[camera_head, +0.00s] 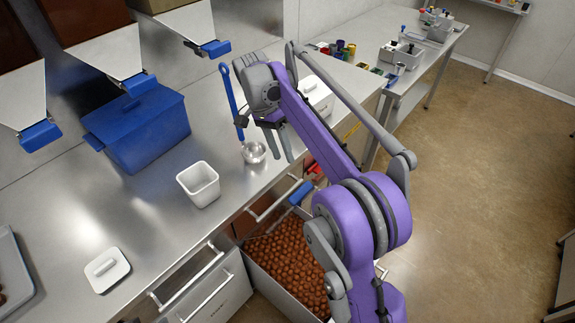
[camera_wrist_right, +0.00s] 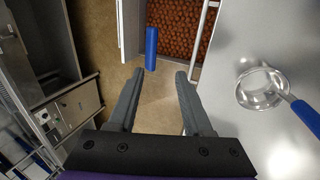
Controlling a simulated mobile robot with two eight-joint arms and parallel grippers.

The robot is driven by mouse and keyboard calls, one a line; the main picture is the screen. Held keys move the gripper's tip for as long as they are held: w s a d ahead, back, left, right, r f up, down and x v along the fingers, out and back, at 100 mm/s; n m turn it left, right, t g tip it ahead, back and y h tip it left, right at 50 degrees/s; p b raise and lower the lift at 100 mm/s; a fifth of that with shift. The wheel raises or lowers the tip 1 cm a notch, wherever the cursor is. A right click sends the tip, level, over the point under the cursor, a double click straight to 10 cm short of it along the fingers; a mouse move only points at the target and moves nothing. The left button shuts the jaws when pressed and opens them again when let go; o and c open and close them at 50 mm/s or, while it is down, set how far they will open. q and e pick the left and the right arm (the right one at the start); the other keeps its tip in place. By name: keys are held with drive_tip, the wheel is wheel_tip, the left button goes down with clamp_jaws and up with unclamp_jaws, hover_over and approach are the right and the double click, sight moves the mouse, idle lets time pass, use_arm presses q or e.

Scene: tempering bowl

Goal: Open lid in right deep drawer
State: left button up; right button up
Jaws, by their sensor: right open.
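A deep drawer (camera_head: 258,262) below the counter is pulled out, and brown round pieces (camera_head: 285,252) fill what shows of it. These pieces also show in the right wrist view (camera_wrist_right: 178,30). A blue cylindrical handle (camera_head: 300,192) lies at the drawer's edge; it also shows in the wrist view (camera_wrist_right: 151,48), ahead of my fingers. I cannot make out a lid on this drawer. My right gripper (camera_head: 278,148) is open and empty above the counter edge, pointing down, apart from the handle; its fingers show in the wrist view (camera_wrist_right: 160,76). My left gripper is out of view.
A metal ladle (camera_head: 254,152) with a blue handle lies on the counter close to my right gripper. A white tub (camera_head: 198,185), a white lid (camera_head: 107,268) and a blue box (camera_head: 140,130) stand further left. My right arm covers part of the drawer. Floor at right is clear.

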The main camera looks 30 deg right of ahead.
drive_tip(key=shift+v, duration=1.25)
drive_tip(key=shift+c, duration=0.2)
